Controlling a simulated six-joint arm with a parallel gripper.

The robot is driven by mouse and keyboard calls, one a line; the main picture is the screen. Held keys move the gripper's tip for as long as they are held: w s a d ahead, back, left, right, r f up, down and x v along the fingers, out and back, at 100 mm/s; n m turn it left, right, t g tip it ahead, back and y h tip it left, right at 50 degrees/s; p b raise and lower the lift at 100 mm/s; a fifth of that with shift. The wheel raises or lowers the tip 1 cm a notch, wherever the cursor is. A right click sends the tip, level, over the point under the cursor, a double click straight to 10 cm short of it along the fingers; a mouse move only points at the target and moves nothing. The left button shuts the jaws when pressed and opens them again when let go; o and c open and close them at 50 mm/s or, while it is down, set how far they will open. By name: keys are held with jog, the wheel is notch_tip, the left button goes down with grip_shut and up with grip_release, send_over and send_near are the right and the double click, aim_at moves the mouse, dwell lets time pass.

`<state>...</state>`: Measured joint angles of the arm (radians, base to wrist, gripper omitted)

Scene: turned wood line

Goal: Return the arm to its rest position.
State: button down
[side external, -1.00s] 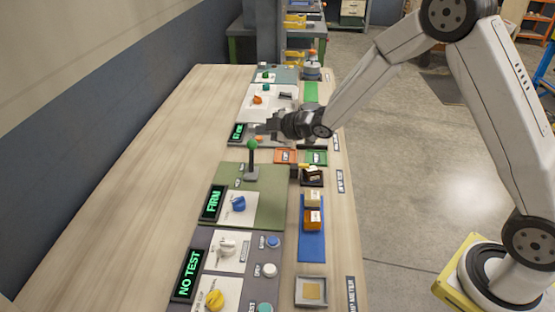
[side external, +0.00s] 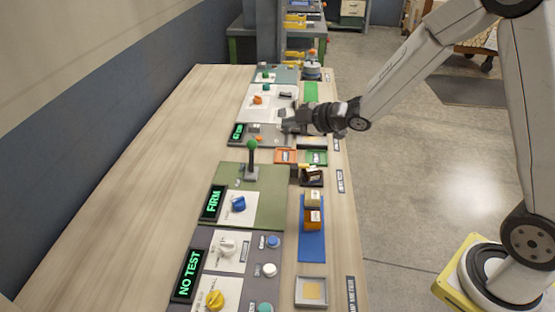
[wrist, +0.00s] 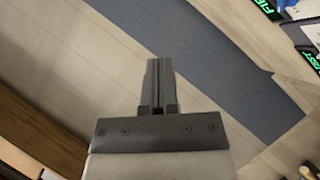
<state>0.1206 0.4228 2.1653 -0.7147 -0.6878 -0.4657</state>
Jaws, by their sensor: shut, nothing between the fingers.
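My gripper (side external: 288,127) is above the far half of the bench in the side external view, over the grey panel with a lit display. It points left, away from my base. In the wrist view my gripper (wrist: 160,62) has its two fingers together with nothing between them. The wrist view looks past the fingers toward the blue and pale wall (wrist: 205,60), with bench displays at the upper right corner. My arm reaches in from the right, raised clear of the bench top.
A green-knobbed lever (side external: 252,160) stands upright on a green panel below my gripper in the picture. Orange (side external: 286,157) and green trays (side external: 316,158) lie nearby. Wooden blocks (side external: 313,213) sit on a blue mat (side external: 312,246). The bench's left side (side external: 130,200) is bare.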

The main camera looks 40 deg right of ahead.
jog(key=s+f+m+g+h, duration=0.2)
jog(key=s+m+g, duration=0.3)
jog(key=s, duration=0.6)
jog(key=s+d+f+m+g+h, duration=0.1)
jog(key=s+f+m+g+h, duration=0.1)
jog(key=s+m, duration=0.6)
jog(key=s+f+g, duration=0.1)
jog(key=s+g, duration=0.1)
jog(key=s, duration=0.2)
jog(key=shift+f+m+g+h, duration=0.3)
jog(key=shift+m+g, duration=0.1)
jog(key=shift+w+d, duration=0.1)
jog(key=shift+w, duration=0.05)
jog(key=shift+w+d+f+m+t+y, duration=1.1)
jog(key=shift+w+m+t, duration=1.35)
jog(key=shift+w, duration=2.4)
jog(key=shift+w+d+f+m+t+y, duration=0.5)
jog(key=shift+w+d+f+m+t, duration=0.6)
jog(key=shift+w+m+t, duration=2.55)
jog(key=shift+w+d+f+m+t+y, duration=0.75)
jog(key=shift+w+f+t, duration=0.85)
jog(key=shift+w, duration=4.4)
